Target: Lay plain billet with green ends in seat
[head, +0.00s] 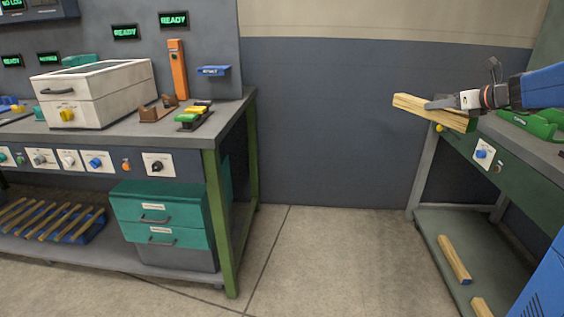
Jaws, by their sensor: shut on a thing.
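My gripper (436,105) is at the upper right, shut on a plain wooden billet (412,103). It holds the billet in the air over the far left corner of the right-hand bench. The billet's right end looks green; its left end looks like bare wood, and I cannot make out green there. A pair of brown notched supports (151,115), which may be the seat, stands on the left-hand bench beside the white box. I see no billet in them.
The left bench (225,112) also carries a white lidded box (96,92), an orange upright (178,69) and a block with green and yellow parts (194,117). Billets (454,259) lie on the right bench's lower shelf. A green fixture (532,123) stands on that bench. The floor between the benches is clear.

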